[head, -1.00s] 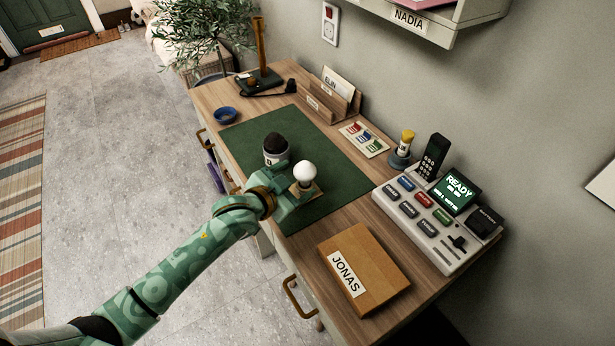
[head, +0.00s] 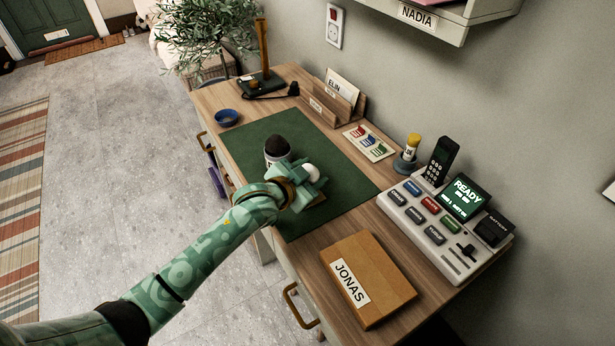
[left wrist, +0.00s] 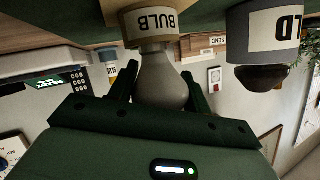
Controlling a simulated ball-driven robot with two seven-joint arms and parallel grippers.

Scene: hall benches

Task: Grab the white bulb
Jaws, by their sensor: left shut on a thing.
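The white bulb (head: 313,172) sits over the green desk mat (head: 345,185), partly hidden by my left gripper (head: 305,180). In the left wrist view, which is upside down, the bulb (left wrist: 160,80) stands with its base in a holder labelled BULB (left wrist: 150,22). My left gripper's fingers (left wrist: 160,88) are on either side of the bulb's glass and shut on it. The bulb still meets its holder there. My right gripper is not in view.
A pale cup with a dark dome (head: 277,148) stands close behind the gripper. A brown JONAS parcel (head: 368,278) lies to the right front, and a button console (head: 445,225) stands at the right. The mat's right part is clear.

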